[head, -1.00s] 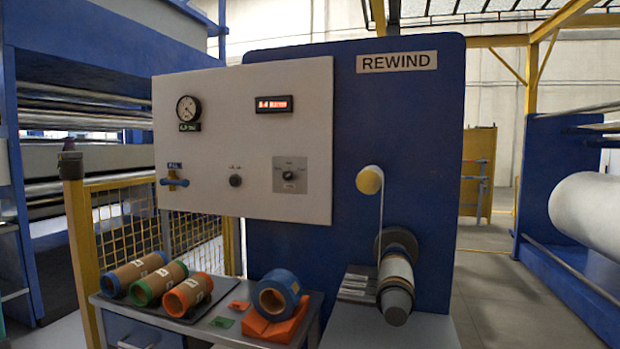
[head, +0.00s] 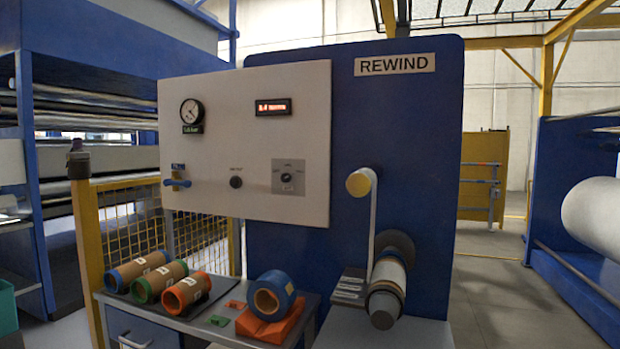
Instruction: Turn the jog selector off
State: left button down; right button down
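The jog selector (head: 288,177) is a dark round knob on a grey square plate, low on the right side of the white control panel (head: 245,95). The small labels around it are too blurred to read, and I cannot tell which position the knob points to. A smaller black round knob or button (head: 236,182) sits to its left on the same panel. Neither of my grippers shows in the head view.
A blue-handled lever (head: 176,182), a gauge (head: 192,112) and a red display (head: 273,106) are on the panel. Below stands a table with several cores (head: 160,283) and a blue roll (head: 272,297) on an orange block. A rewind spindle (head: 387,290) juts out at right. Floor at right is clear.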

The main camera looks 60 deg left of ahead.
aim_at(285, 177)
jog(key=i, duration=3.4)
jog(key=u, duration=3.9)
jog(key=i, duration=0.5)
